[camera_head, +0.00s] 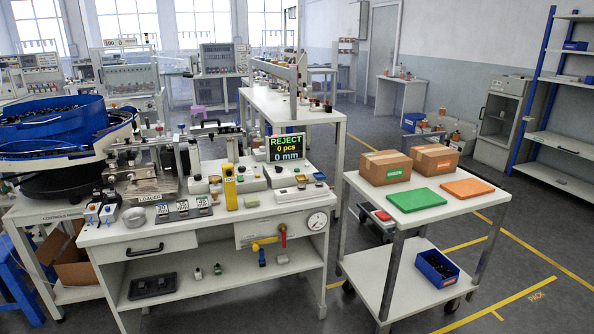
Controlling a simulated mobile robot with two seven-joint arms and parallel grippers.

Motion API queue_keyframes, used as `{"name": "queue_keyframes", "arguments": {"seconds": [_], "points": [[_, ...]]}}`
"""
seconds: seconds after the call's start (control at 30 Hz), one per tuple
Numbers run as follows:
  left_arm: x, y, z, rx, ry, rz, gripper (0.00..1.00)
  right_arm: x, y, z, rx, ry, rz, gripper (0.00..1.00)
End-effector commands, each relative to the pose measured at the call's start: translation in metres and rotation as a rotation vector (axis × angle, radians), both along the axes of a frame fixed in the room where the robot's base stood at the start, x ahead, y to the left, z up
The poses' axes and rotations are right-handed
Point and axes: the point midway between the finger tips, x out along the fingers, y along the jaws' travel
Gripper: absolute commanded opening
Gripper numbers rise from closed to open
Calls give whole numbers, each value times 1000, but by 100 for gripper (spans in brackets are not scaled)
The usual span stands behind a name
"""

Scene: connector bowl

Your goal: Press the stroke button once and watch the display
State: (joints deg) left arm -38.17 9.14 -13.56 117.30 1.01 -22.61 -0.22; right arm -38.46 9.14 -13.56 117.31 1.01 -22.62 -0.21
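A black display (287,147) stands at the back right of the white workbench. It reads "REJECT" in green, "0 pcs" in yellow and "0 mm" in pale blue. Several small control boxes lie in front of it, among them a light box (281,176) just below the display and another (300,192) near the bench's right front. Their small buttons and labels are too small to read, so I cannot tell which is the stroke button. Neither of my grippers is in view.
A blue bowl feeder (52,125) stands at the left. A yellow upright block (230,186) and three labelled stands (183,209) are on the bench. A round gauge (317,221) is on its front. A cart (440,223) with cartons stands at the right; the floor ahead of it is free.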

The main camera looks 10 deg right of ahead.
Motion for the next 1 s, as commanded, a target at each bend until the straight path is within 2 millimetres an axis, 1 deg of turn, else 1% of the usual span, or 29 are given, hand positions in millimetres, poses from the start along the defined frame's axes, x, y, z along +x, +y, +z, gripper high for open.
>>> {"name": "queue_keyframes", "arguments": {"seconds": [0.03, 0.07, 0.4, 0.47, 1.0], "points": [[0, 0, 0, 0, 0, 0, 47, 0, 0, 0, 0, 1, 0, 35], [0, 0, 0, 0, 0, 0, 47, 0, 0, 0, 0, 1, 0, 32], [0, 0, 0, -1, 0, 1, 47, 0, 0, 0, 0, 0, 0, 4], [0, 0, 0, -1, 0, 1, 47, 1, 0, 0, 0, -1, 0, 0], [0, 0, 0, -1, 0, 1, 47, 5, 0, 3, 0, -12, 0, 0]]}}
